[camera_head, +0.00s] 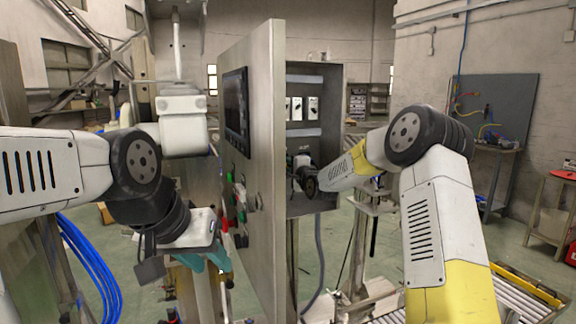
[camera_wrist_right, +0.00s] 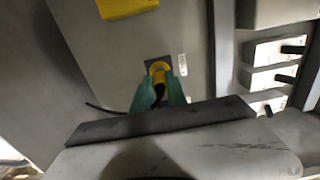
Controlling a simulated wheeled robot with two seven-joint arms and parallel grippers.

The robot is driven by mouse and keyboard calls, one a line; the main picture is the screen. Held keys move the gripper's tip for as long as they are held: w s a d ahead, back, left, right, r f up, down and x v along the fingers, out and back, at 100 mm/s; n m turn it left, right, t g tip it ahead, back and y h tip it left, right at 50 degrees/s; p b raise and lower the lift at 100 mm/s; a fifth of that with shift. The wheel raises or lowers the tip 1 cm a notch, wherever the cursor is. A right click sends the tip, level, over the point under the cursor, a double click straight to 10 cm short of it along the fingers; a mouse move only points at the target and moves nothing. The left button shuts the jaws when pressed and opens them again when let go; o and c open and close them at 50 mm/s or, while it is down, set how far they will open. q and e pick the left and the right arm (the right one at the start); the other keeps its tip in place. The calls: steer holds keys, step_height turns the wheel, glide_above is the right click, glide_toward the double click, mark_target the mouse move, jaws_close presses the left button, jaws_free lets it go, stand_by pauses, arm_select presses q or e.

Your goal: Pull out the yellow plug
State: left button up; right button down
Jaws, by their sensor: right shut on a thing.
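The yellow plug (camera_wrist_right: 158,68) sits at a dark socket on the grey panel inside the cabinet, with a black cable coming from it. My right gripper (camera_wrist_right: 159,84) has its teal fingers on both sides of the plug and is shut on it. In the head view my right arm reaches into the open cabinet, and the plug cannot be made out there. My left gripper (camera_head: 203,259) hangs low in front of the cabinet door, away from the plug. Its teal fingers show, but their gap is unclear.
The open cabinet door (camera_head: 262,130), with a dark screen and several buttons, stands between my two arms. A yellow block (camera_wrist_right: 128,6) and a row of switches (camera_wrist_right: 275,75) are near the plug. A roller conveyor (camera_head: 515,297) lies at the lower right.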

steer(key=shift+s+d, duration=0.25)
steer(key=shift+s, duration=0.35)
stand_by(0.6)
steer(key=shift+v, duration=1.75)
